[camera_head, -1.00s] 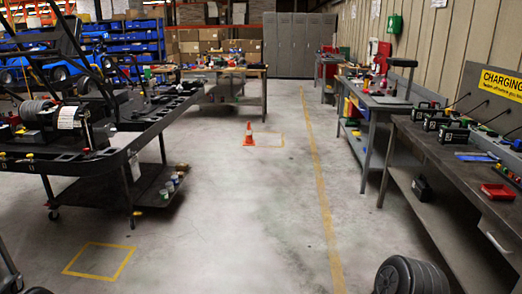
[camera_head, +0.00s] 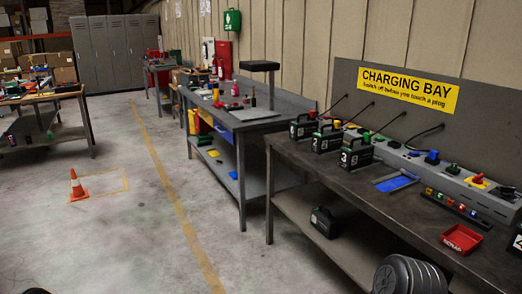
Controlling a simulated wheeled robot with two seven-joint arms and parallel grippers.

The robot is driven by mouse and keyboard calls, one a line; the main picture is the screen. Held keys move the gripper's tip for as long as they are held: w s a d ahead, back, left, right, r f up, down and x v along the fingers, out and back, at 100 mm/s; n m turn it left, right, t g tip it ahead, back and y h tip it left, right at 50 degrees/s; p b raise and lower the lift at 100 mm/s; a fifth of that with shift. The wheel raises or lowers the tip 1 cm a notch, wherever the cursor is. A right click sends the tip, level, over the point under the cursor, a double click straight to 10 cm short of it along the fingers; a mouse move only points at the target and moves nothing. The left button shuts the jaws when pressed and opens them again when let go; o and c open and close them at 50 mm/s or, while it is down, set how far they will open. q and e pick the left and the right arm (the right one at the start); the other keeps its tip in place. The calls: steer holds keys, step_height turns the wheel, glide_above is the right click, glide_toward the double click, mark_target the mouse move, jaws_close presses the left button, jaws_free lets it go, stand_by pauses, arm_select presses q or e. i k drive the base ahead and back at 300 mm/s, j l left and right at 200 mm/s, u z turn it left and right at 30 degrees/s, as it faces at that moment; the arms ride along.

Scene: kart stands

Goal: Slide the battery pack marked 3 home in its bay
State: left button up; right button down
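Several dark battery packs with handles and white number labels stand in a row on the charging bench (camera_head: 408,207). The nearest of the row, a black pack with a green top and a label that looks like 3 (camera_head: 356,153), stands right of the others. Behind it are a middle pack (camera_head: 327,139) and a far pack (camera_head: 302,128); their numbers are too small to read surely. Another pack is cut off at the right edge (camera_head: 515,243). One more pack (camera_head: 323,222) is on the lower shelf. I cannot make out the pack's bay.
A yellow charging bay sign (camera_head: 408,88) hangs over the bench. A grey charger strip (camera_head: 450,183), blue item (camera_head: 397,182) and red tray (camera_head: 461,239) are on it. An orange cone (camera_head: 78,187) stands on the floor. The floor between is clear.

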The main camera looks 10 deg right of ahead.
mark_target(352, 157)
steer(key=i+l+z, duration=0.15)
steer(key=i, duration=0.65)
steer(key=i+j+z, duration=0.15)
steer(key=i, duration=0.65)
steer(key=i+z, duration=0.2)
steer(key=i, duration=0.6)
